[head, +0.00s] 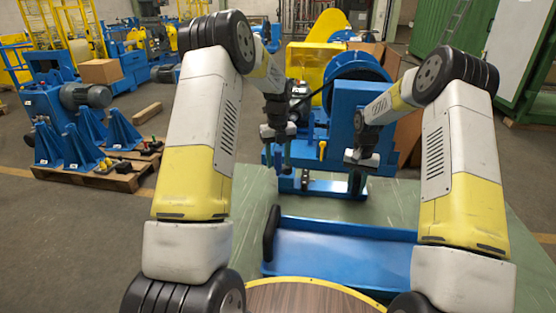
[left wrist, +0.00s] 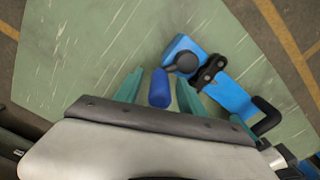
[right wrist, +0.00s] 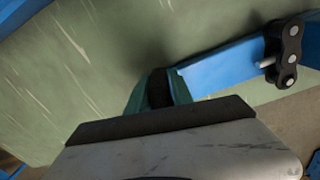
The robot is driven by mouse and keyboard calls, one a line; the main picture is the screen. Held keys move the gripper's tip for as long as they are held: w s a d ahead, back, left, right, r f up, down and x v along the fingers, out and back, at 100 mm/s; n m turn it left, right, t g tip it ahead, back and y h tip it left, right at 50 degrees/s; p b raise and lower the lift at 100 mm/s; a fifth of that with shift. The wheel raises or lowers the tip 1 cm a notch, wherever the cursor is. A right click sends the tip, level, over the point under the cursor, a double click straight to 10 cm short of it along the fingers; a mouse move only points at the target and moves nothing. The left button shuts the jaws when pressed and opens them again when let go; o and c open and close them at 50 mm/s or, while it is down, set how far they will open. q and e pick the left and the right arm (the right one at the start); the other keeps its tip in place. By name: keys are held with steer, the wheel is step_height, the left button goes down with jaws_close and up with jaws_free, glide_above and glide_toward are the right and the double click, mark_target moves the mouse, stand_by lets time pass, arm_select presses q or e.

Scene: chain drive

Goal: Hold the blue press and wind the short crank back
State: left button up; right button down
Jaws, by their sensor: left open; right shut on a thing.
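In the left wrist view, the blue press, seen as a rounded blue grip (left wrist: 160,88), stands between the teal fingers of my open left gripper (left wrist: 158,92), with a gap on each side. In the head view my left gripper (head: 278,160) is in front of the blue machine (head: 343,135). My right gripper (right wrist: 158,92) is shut on a black grip (right wrist: 158,85), which looks like the handle of the short crank. In the head view the right gripper (head: 361,165) is low in front of the machine. The crank's arm is mostly hidden.
A dark chain link piece (right wrist: 283,52) lies on a blue bar (right wrist: 225,66) beside the right gripper. A black round knob (left wrist: 187,62) is close to the left fingers. A blue tray (head: 340,250) with a black handle lies nearer me. The green table top (head: 225,190) is clear at left.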

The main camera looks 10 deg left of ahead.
arm_select(q)
jaws_close()
